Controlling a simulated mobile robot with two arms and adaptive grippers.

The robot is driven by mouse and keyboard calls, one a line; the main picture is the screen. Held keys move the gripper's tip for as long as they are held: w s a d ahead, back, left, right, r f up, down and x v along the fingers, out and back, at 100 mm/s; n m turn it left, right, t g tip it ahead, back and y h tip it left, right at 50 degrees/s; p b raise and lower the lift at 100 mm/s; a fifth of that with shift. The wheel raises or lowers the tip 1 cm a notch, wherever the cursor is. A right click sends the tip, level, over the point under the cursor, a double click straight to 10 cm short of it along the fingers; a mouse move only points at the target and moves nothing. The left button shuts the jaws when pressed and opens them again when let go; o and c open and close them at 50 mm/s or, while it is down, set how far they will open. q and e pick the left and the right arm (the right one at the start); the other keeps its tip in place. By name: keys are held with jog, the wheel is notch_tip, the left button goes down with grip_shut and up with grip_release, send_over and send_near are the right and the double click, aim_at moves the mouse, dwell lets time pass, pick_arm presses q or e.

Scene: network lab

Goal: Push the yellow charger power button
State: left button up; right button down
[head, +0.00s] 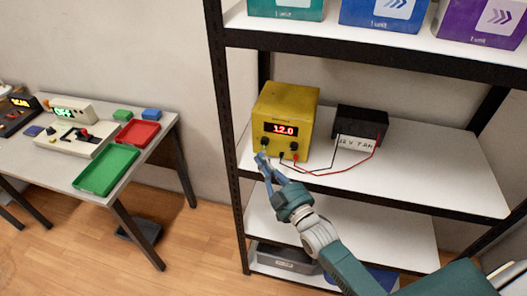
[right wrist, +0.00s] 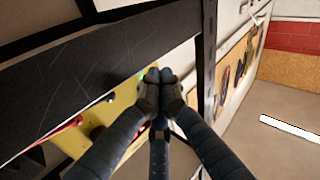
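The yellow charger (head: 288,104) stands on the middle shelf, with a lit red display reading 12.0 and dark knobs below it. My right gripper (head: 262,158) is at the lower left of its front face. In the right wrist view the gripper (right wrist: 157,76) has its fingertips together with nothing between them, close to the yellow face (right wrist: 98,117). A small green spot (right wrist: 142,76) shows right beside the fingertips; it may be the power button, partly hidden by them. I cannot tell whether the fingertips touch it. My left gripper is not in view.
A black battery (head: 360,122) with a white label stands right of the charger, joined by red and black leads. The black upper shelf edge (head: 370,58) runs above, and a dark post (head: 222,130) stands to the left. A table (head: 135,168) with trays is further left.

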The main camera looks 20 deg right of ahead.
jog(key=s+a, duration=0.1)
jog(key=s+a+p, duration=0.1)
jog(key=s, duration=0.1)
jog(key=s+a+p, duration=0.1)
jog(key=shift+s, duration=0.35)
dwell(0.3)
jog(key=s+d+f+m+g+h, duration=0.1)
jog(key=s+f+g, duration=0.3)
jog(key=f, duration=0.8)
jog(key=s+d+f+g+b, duration=0.15)
jog(key=s+f, duration=0.45)
jog(key=f, duration=0.7)
jog(key=s+d+f+m+g+h, duration=0.1)
jog(key=s+f+g, duration=0.4)
jog(key=f, duration=0.7)
jog(key=s+d+f+g, duration=0.1)
jog(key=s+f+g, duration=0.1)
jog(key=s+f, duration=0.4)
jog(key=s+d+f+m+g+h, duration=0.1)
jog(key=s+f, duration=0.5)
jog(key=s, duration=0.9)
jog(key=s+d+f+g, duration=0.1)
jog(key=s+f+g, duration=0.3)
jog(key=s, duration=0.7)
jog(key=shift+s+d+f+h+b, duration=0.15)
jog(key=shift+d+f+h+b, duration=0.2)
jog(key=shift+f, duration=0.6)
